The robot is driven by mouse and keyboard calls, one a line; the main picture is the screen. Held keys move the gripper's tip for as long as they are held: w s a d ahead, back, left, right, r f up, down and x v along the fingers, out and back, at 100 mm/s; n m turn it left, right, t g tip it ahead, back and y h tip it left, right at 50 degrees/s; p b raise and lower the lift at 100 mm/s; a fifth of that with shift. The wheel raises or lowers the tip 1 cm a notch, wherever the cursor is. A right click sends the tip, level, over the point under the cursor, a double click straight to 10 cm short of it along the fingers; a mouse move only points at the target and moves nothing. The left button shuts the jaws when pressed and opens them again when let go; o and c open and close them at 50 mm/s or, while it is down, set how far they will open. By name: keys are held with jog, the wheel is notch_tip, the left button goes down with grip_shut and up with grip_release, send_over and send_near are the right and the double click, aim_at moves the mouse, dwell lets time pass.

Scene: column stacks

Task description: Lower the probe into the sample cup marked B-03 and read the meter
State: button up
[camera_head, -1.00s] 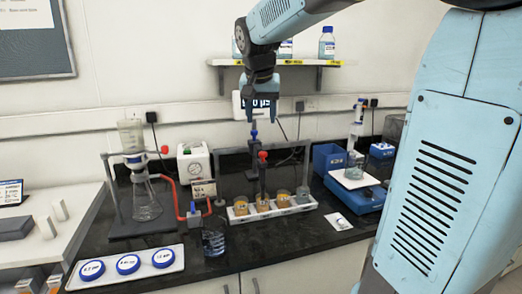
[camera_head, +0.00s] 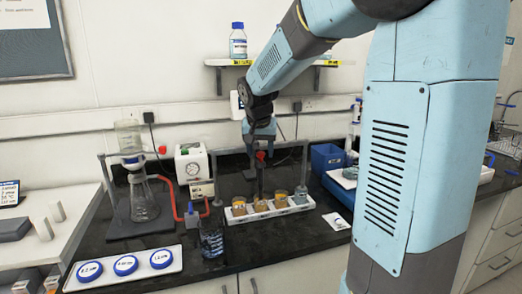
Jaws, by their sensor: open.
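My gripper (camera_head: 260,138) is open, pointing down over the upper part of the probe (camera_head: 260,182). The probe is a dark upright rod on a stand with a red knob (camera_head: 261,155); its blue top is hidden by my gripper. I cannot tell whether the fingers touch it. Below is a white rack (camera_head: 270,213) with several sample cups, some holding amber liquid (camera_head: 261,205). The probe's lower end is among the cups; which cup it is over is unclear. The cup marks are too small to read. The meter (camera_head: 235,103) on the wall is mostly hidden behind my arm.
A filter flask (camera_head: 143,203) and a gauge pump (camera_head: 192,168) stand to the left. A beaker (camera_head: 211,240) stands in front, left of the rack. A tray (camera_head: 125,270) with blue-capped dishes lies at the front left. A blue bin (camera_head: 327,158) is at the right.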

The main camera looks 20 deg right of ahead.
grip_shut()
dwell(0.6)
